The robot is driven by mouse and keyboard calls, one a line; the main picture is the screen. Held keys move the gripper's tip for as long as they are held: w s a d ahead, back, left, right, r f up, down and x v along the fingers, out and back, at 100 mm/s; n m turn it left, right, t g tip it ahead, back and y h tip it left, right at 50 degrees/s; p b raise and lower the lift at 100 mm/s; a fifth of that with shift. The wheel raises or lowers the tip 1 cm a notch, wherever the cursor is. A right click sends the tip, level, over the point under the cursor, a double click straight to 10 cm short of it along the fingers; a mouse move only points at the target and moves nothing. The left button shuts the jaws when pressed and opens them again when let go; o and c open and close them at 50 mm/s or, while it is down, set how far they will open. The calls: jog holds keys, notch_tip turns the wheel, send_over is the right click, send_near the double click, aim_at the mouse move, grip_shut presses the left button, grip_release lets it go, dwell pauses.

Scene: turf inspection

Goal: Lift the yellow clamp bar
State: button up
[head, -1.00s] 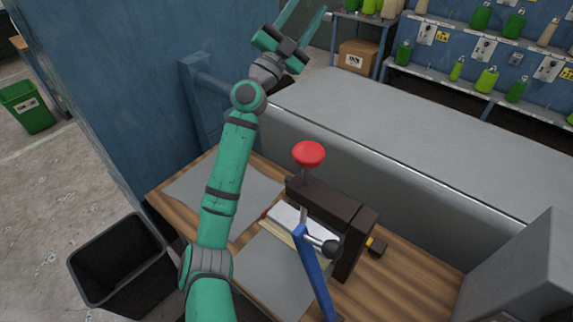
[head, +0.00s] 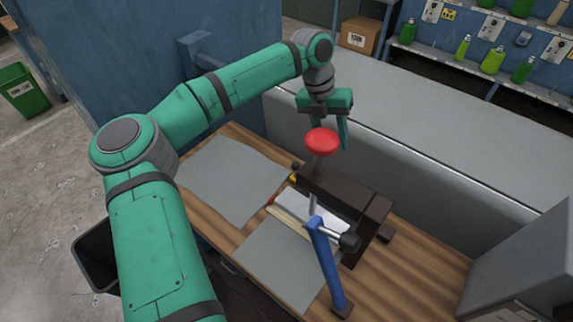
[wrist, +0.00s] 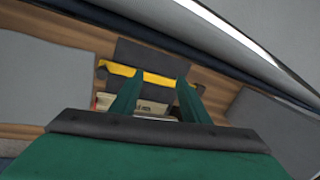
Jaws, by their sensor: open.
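The yellow clamp bar (wrist: 152,76) runs crosswise below my gripper (wrist: 159,82) in the wrist view, beside a dark block. In the head view only a small yellow end (head: 293,178) shows at the block's left; the rest is hidden. My gripper (head: 331,122) is open and empty, pointing down over the dark clamp block (head: 345,192). In the wrist view its two fingers appear across the bar, with one bar end showing beyond the left finger. The picture does not settle how high they are above it. The red knob (head: 322,140) partly covers the fingers in the head view.
Grey sheets (head: 232,180) lie on the wooden bench (head: 415,255). A grey raised surface (head: 430,140) runs behind. A grey box (head: 525,270) stands at right.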

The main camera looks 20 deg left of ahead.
aim_at(297, 167)
jog(key=a+f+y, duration=0.1)
jog(key=a, duration=0.2)
jog(key=a+f+y, duration=0.1)
jog(key=a, duration=0.2)
jog(key=s+a+f+y, duration=0.1)
jog(key=a, duration=0.1)
jog(key=shift+a+f, duration=0.2)
jog(key=shift+a, duration=0.2)
jog(key=shift+a+f+m, duration=0.25)
jog(key=shift+f+m, duration=0.05)
notch_tip(297, 167, down, 10)
jog(key=shift+f, duration=0.15)
grip_shut()
jog(key=shift+w+d, duration=0.1)
